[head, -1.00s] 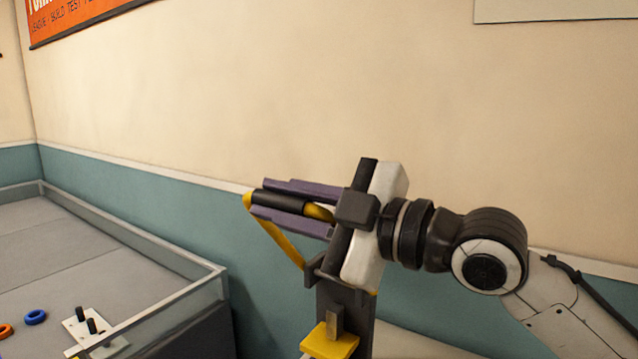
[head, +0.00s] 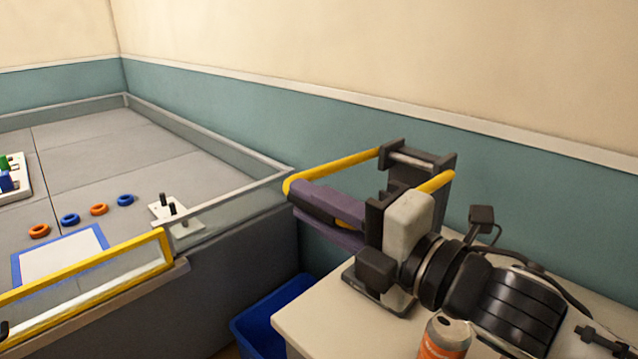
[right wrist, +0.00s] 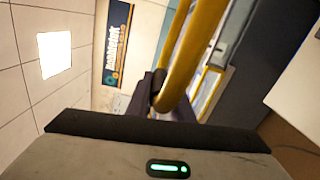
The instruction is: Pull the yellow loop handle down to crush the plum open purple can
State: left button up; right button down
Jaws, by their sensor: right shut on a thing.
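The yellow loop handle (head: 335,167) belongs to a dark crusher frame (head: 420,160) on a pale table. My right gripper (head: 325,212) has its purple fingers shut around the loop's black grip bar. The loop's side bars slope down from the frame's top to the grip. In the right wrist view the yellow loop (right wrist: 190,50) passes close in front of the gripper. I see no purple can; the crusher's inside is hidden behind my gripper and wrist. My left gripper is not in view.
An orange and silver can (head: 445,340) stands on the pale table (head: 310,320), close beside my right wrist. A blue bin (head: 272,318) is below the table's left edge. A walled grey arena (head: 130,160) with rings and a peg board (head: 178,218) is at left.

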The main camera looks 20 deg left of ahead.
jog(key=shift+f+n+b, duration=0.3)
jog(key=shift+f+n, duration=0.3)
jog(key=shift+f, duration=0.65)
jog(key=shift+f, duration=0.1)
jog(key=c, duration=1.6)
grip_release()
jog(key=shift+o, duration=0.2)
jog(key=v, duration=1)
jog(key=shift+d, duration=0.15)
